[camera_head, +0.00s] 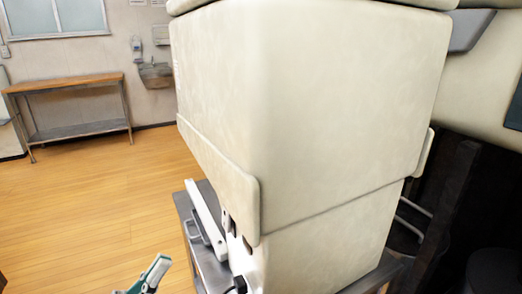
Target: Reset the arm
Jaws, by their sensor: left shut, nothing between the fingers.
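My left gripper (157,265) shows at the bottom edge, left of centre. Only its teal and pale finger end is in the frame; the rest is cut off by the edge. It is shut, with nothing seen between its fingers. It is in front of the wooden floor in the picture, apart from the cream machine. My right gripper is not in view. No bento tray can be made out.
A large cream machine (310,110) fills the middle, on a grey metal stand (183,205). A white bar and grey handle (207,233) sit at its left side. A wooden-topped table (65,83) stands by the far wall. Open floor (100,200) lies at left.

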